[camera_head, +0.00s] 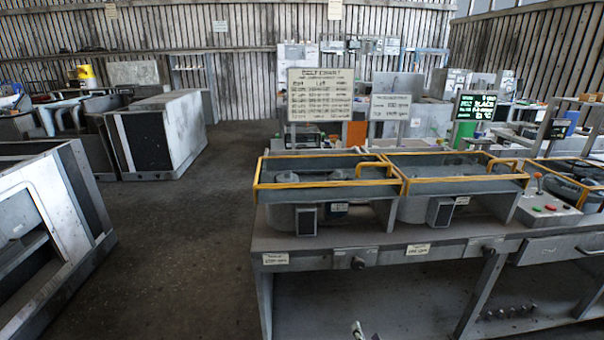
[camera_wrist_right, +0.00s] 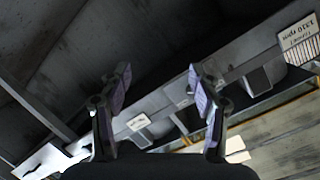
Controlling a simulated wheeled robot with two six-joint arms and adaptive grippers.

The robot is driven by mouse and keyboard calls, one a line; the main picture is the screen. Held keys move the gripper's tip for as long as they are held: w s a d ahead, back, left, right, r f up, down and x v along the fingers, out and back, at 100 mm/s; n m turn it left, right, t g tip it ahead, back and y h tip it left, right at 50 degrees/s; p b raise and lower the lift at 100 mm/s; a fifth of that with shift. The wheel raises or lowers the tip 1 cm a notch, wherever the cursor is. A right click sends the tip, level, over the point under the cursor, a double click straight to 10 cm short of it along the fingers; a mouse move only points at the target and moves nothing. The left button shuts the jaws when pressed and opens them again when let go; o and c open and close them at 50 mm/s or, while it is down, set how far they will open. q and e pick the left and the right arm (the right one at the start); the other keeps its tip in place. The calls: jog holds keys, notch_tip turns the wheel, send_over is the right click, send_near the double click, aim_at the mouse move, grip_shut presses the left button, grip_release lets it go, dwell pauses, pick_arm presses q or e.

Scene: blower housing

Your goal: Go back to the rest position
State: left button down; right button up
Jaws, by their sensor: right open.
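My right gripper (camera_wrist_right: 159,88) is open in the right wrist view, with its two fingers apart and nothing between them. In the head view only a small tip of the right gripper (camera_head: 358,330) shows at the bottom edge, in front of the grey workbench (camera_head: 345,243) and below its top. My left gripper is not in view. Two blower housings with yellow rails (camera_head: 330,184) (camera_head: 450,172) sit side by side on the bench. In the right wrist view the bench front appears tilted behind the fingers.
A control panel (camera_head: 545,209) with coloured buttons and a lever is at the bench's right. A belt chart board (camera_head: 320,95) stands behind the housings. Grey cabinets (camera_head: 160,133) stand at the left. The dark floor (camera_head: 190,235) between them and the bench is clear.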

jog(key=s+d+f+n+g+p, duration=0.15)
jog(key=s+f+g, duration=0.25)
jog(key=s+f, duration=0.65)
jog(key=s+d+f+n+g+p, duration=0.1)
jog(key=s+f+n+g+p, duration=0.2)
jog(key=s+f, duration=0.8)
jog(key=s+d+f+n+g, duration=0.1)
jog(key=s+d+f+g, duration=0.1)
jog(key=s+f, duration=0.2)
jog(key=s+d+f+n+g+h, duration=0.1)
jog(key=s+f, duration=0.3)
jog(key=s, duration=0.6)
jog(key=s+d+f+n+g+p, duration=0.1)
jog(key=s+d+f+g, duration=0.1)
jog(key=s+f+g, duration=0.2)
jog(key=s, duration=0.2)
jog(key=shift+s+d+h, duration=0.3)
jog(key=shift+s, duration=0.1)
